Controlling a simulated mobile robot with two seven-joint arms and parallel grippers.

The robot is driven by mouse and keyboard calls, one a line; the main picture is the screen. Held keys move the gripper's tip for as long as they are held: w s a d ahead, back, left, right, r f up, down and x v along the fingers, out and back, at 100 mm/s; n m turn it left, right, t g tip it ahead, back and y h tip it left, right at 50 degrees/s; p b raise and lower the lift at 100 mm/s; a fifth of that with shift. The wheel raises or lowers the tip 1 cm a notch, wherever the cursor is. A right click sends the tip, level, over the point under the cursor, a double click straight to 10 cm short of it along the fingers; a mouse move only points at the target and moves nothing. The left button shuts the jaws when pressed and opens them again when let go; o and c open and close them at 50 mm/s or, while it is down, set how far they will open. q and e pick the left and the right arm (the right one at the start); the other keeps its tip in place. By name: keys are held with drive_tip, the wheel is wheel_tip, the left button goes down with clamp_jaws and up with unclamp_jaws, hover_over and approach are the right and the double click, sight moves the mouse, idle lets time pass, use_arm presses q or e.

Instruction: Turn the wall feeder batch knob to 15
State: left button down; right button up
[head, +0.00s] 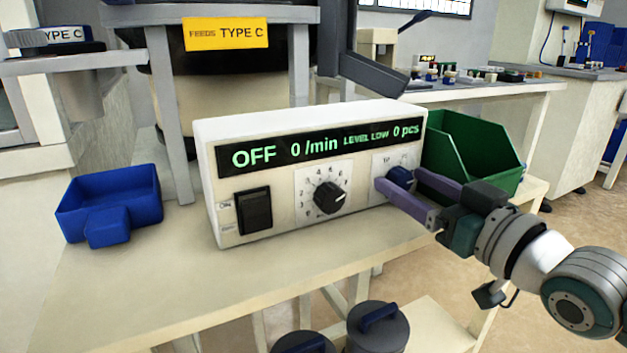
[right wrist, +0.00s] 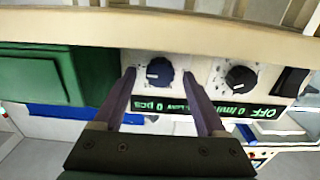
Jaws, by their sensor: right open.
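The white feeder control box (head: 300,112) stands on the bench; its display reads OFF, 0 /min, LEVEL LOW, 0 pcs. The blue knob (head: 401,177) is on a dial plate at the front's right end, with a 10 legible above it. It also shows in the right wrist view (right wrist: 160,71), upside down, with a white pointer mark toward the picture's left. My right gripper (head: 397,181) is open, its purple fingers on either side of the blue knob. In the wrist view a gap shows beside each finger. My left gripper is out of view.
A black knob (head: 330,197) and a black rocker switch (head: 254,211) sit left of the blue knob. A green bin (head: 470,150) stands close on the right, a blue bin (head: 110,200) on the left. The bench front is clear.

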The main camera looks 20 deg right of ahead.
clamp_jaws()
idle(0.5)
drive_tip(key=n+p, duration=0.1)
drive_tip(key=n, duration=0.2)
drive_tip(key=shift+r+p, duration=0.1)
drive_tip(key=shift+p, duration=0.25)
drive_tip(key=n+p, duration=0.1)
drive_tip(key=n, duration=0.1)
drive_tip(key=shift+n, duration=0.3)
drive_tip(key=n, duration=0.3)
drive_tip(key=shift+a, duration=0.1)
drive_tip(key=shift+f+n+p, duration=0.2)
drive_tip(key=shift+n+p, duration=0.1)
drive_tip(key=shift+n, duration=1.5)
